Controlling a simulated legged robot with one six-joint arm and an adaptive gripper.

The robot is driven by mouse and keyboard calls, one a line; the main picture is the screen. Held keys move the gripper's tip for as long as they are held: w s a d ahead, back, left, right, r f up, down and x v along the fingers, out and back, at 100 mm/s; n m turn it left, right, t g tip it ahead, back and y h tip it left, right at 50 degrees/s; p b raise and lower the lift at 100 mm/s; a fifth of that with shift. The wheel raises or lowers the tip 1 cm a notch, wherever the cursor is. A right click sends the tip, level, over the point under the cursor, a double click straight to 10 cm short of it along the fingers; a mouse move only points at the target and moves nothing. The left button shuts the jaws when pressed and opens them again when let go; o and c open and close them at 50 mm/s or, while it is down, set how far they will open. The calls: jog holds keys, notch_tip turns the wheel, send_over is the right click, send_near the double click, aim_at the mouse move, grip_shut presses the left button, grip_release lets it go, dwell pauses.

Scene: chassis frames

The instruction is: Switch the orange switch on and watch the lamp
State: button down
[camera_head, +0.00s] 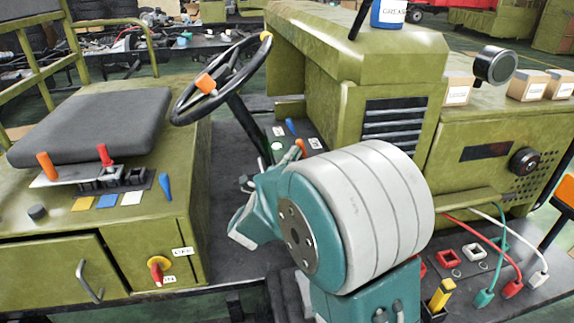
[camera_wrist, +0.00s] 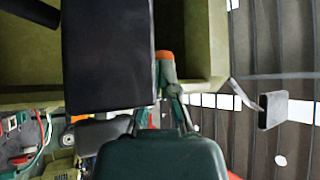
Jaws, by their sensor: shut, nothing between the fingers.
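In the head view an orange lever (camera_head: 300,146) stands on a dark panel beside a blue lever (camera_head: 290,127), partly behind my arm. Another orange lever (camera_head: 46,166) stands on the left console. I cannot tell for certain which is the orange switch. A round green light or button (camera_head: 277,146) is on the dark panel; I cannot tell whether it is the lamp. My gripper (camera_wrist: 168,88) is shut and empty in the wrist view, with an orange piece (camera_wrist: 165,55) just beyond its fingers. I cannot tell whether they touch.
A steering wheel (camera_head: 220,78) with an orange knob rises left of the dark panel. A black seat (camera_head: 95,125) is at left, above a red-yellow rotary switch (camera_head: 157,268). Red, green and white cables (camera_head: 500,250) lie at right. A black slab (camera_wrist: 108,55) fills the wrist view's upper left-centre.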

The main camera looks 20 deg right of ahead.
jog(key=shift+d+r+m+g+y, duration=0.2)
jog(key=shift+m+g, duration=0.15)
jog(key=shift+m, duration=0.2)
jog(key=shift+d+r+m+g+y, duration=0.1)
jog(key=shift+r+m+g+y, duration=0.1)
jog(key=shift+m+g, duration=0.25)
dwell(0.3)
jog(key=shift+s+d+r+m+g+y, duration=0.15)
jog(key=shift+m+g+y, duration=0.15)
jog(key=shift+m, duration=0.3)
jog(key=shift+w+d+r+m+g+y, duration=0.15)
jog(key=shift+m+g+y, duration=0.15)
jog(key=shift+m, duration=0.3)
jog(key=shift+s+d+r+m+g+y, duration=0.1)
jog(key=shift+d+m+g+y, duration=0.15)
jog(key=shift+m+y, duration=0.25)
jog(key=shift+s+d+m+g+y, duration=0.1)
jog(key=shift+d+m+g+y, duration=0.15)
jog(key=shift+m+y, duration=0.2)
jog(key=shift+d, duration=0.1)
